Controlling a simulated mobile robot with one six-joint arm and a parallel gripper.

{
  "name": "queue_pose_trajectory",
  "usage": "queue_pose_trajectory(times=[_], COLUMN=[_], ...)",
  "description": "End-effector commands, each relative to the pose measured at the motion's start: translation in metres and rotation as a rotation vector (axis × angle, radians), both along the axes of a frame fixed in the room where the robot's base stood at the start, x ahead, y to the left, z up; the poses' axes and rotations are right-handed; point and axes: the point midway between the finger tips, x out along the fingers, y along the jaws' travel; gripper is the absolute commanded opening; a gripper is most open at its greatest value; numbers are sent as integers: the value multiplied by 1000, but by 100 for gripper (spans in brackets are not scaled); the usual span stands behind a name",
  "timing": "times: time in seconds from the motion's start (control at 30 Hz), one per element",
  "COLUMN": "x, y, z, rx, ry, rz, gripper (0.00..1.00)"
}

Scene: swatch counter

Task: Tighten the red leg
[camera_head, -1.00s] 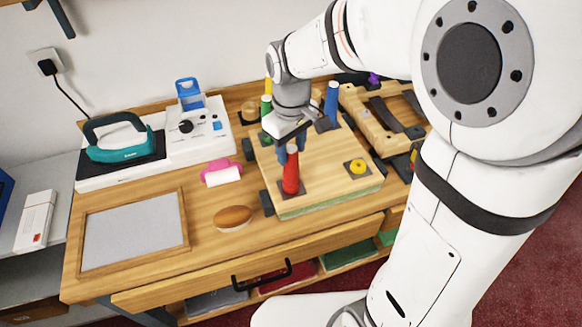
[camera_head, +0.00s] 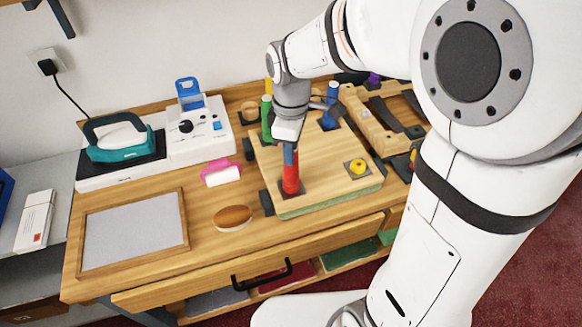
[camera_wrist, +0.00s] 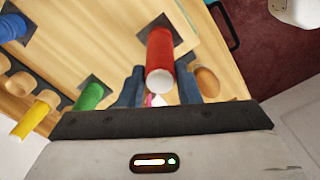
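The red leg (camera_head: 291,180) stands upright on a dark square plate on the light wooden board (camera_head: 330,175). In the wrist view the red leg (camera_wrist: 160,55) shows its pale end between my two dark blue fingers. My gripper (camera_head: 289,157) points down at the leg's top, with one finger hiding part of it in the head view. In the wrist view, my gripper (camera_wrist: 162,84) appears open around the leg, with narrow gaps at its sides; contact is hard to judge. A green leg (camera_head: 267,120) and a blue leg (camera_head: 331,103) stand behind it on the board.
A yellow round piece (camera_head: 358,166) sits on the board's right corner. A bread-like oval (camera_head: 233,217), a pink roller (camera_head: 221,173) and a grey framed panel (camera_head: 135,232) lie left. A teal iron (camera_head: 118,138) stands at the back left. A wooden frame (camera_head: 378,125) lies right.

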Motion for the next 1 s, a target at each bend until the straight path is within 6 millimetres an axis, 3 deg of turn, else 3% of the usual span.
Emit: queue_pose_trajectory(times=[0.17,0.7,0.97,1.0], x=[0,0,0,0], y=[0,0,0,0], z=[0,0,0,0], rx=[0,0,0,0], ry=[0,0,0,0], rz=[-4,-411,-448,-447], gripper=[6,6,6,32])
